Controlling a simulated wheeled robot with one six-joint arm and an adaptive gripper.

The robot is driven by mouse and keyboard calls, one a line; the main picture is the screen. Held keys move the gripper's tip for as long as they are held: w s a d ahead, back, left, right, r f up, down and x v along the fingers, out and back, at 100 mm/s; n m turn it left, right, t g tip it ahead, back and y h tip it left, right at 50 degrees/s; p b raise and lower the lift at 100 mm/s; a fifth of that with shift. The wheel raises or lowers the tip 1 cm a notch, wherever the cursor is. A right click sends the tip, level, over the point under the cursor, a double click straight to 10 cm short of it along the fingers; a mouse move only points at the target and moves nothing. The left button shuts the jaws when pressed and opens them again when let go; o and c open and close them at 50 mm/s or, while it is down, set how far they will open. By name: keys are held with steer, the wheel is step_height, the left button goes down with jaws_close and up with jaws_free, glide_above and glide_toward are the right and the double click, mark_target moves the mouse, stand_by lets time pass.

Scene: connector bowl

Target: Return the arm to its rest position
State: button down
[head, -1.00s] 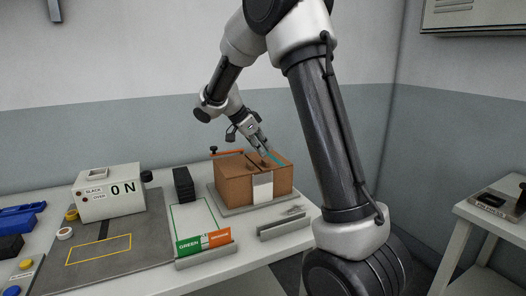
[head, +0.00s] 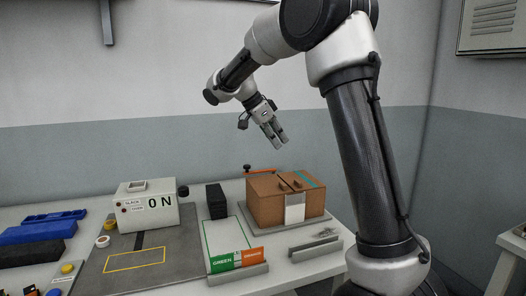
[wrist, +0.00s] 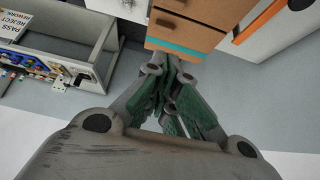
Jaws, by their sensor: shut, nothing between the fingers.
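My gripper (head: 274,136) is in the air above and behind the brown box (head: 268,206) on the table in the head view. Its fingers are shut with nothing between them. In the wrist view, the gripper (wrist: 180,115) shows its fingers closed together with green pads. The box, with a teal strip on its top, is at the top of the wrist view (wrist: 190,28). The gripper is apart from the box. My arm reaches up and over from the right side of the head view.
Blue bins (head: 38,232) are at the left. In the wrist view an open grey metal frame (wrist: 55,50) is at the upper left. Air around the gripper is clear.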

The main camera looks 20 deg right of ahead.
step_height(320, 180, down, 6)
steer(key=s+a+r+n+y, duration=0.1)
steer(key=s+a+n+y, duration=0.15)
steer(key=n, duration=0.75)
steer(key=s+d+n+t+y, duration=0.1)
steer(key=s+n+t+y, duration=0.3)
steer(key=s, duration=2.5)
steer(key=shift+s+d+n+t, duration=0.25)
steer(key=shift+d+n+t, duration=0.15)
steer(key=shift+n, duration=1.9)
